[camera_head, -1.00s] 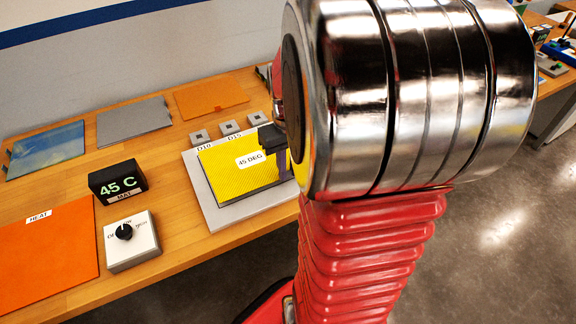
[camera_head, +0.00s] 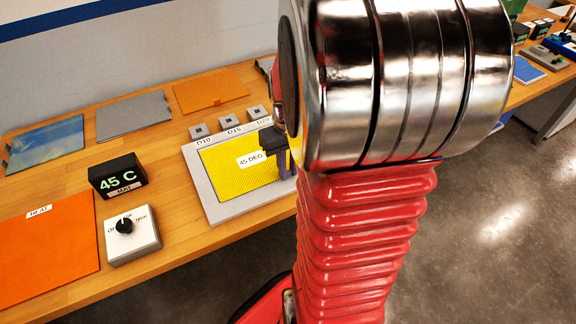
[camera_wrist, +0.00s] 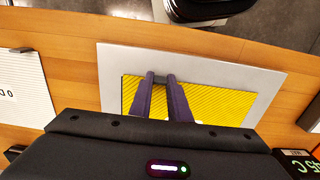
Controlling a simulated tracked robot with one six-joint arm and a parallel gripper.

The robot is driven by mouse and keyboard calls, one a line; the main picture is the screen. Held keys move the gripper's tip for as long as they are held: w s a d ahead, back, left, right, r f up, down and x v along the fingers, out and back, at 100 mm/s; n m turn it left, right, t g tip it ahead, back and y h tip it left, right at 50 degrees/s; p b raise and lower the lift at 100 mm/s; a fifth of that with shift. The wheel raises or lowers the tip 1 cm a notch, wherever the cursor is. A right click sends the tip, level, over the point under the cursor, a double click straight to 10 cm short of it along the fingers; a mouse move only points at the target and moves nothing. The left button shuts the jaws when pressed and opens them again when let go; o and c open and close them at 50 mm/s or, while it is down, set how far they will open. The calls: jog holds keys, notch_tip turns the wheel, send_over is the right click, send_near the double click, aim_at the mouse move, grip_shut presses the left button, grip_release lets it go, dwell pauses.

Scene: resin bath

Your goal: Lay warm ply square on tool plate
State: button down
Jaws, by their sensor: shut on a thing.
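The yellow ply square (camera_head: 232,176), labelled 45 DEG, lies within the grey tool plate's outline in the head view and looks flat. The tool plate (camera_head: 208,208) rests on the wooden bench, with its rim showing around the ply. My gripper (camera_head: 282,165) is at the ply's right edge, its fingers partly hidden behind my arm. In the wrist view my gripper (camera_wrist: 161,79) is shut at the ply's edge, with the yellow ply (camera_wrist: 222,100) under and beside the fingers. Whether the ply touches the plate all over cannot be told.
Small grey blocks (camera_head: 229,121) stand behind the ply at the labels. Left are a 45 C display (camera_head: 118,178), a knob box (camera_head: 132,236) and an orange HEAT mat (camera_head: 45,245). A blue sheet (camera_head: 45,145), grey sheet (camera_head: 133,116) and orange sheet (camera_head: 210,90) lie behind.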

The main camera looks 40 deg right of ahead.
jog(key=shift+f, duration=0.15)
jog(key=c, duration=1.6)
grip_release()
jog(key=shift+r, duration=0.2)
jog(key=shift+r, duration=3.35)
jog(key=shift+f+m, duration=0.2)
jog(key=shift+m, duration=0.2)
jog(key=s+a+r+n+t, duration=0.1)
jog(key=a+r+t, duration=0.1)
jog(key=a, duration=0.5)
jog(key=s+a+r+n+t, duration=0.1)
jog(key=a+r, duration=0.2)
jog(key=a, duration=0.5)
jog(key=s+a+r+n+t, duration=0.2)
jog(key=a+r, duration=0.1)
jog(key=a, duration=0.4)
jog(key=shift+a+r+t, duration=0.2)
jog(key=shift+a+t, duration=0.1)
jog(key=shift+a, duration=0.1)
